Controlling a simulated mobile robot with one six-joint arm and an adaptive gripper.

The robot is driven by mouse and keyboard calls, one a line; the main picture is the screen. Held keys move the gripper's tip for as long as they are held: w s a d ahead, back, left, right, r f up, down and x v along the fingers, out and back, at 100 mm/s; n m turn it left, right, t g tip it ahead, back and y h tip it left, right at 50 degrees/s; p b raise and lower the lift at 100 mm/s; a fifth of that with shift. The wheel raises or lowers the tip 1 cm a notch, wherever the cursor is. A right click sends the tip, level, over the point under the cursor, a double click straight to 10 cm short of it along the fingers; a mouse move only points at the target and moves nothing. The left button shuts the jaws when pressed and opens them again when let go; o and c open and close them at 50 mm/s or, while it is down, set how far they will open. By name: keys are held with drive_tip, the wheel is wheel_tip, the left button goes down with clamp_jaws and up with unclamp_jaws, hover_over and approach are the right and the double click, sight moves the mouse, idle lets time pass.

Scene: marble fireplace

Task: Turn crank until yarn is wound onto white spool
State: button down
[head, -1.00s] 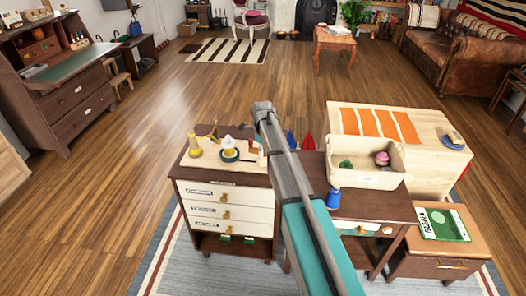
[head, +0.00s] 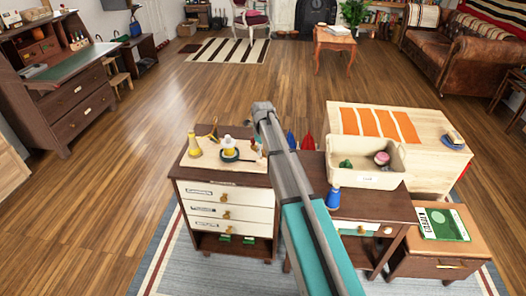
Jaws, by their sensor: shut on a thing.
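A small winder with a white spool (head: 228,142) stands on the light top of the drawer cabinet on the left. Yellow shows around the spool's lower part, above a dark green round base (head: 229,156). A dark, thin part reaches right from the base toward my arm; I cannot tell if it is the crank. A yellow cone (head: 195,148), probably yarn, stands left of the spool. My arm comes up from the bottom and covers the area just right of the winder. My gripper is hidden behind it, so its hold on the crank does not show.
A red cone (head: 308,142) and a blue one are behind my arm.

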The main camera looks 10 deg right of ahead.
drive_tip(key=c, duration=0.7)
unclamp_jaws()
drive_tip(key=shift+s, duration=0.2)
drive_tip(key=shift+o, duration=0.7)
drive_tip(key=shift+w, duration=0.1)
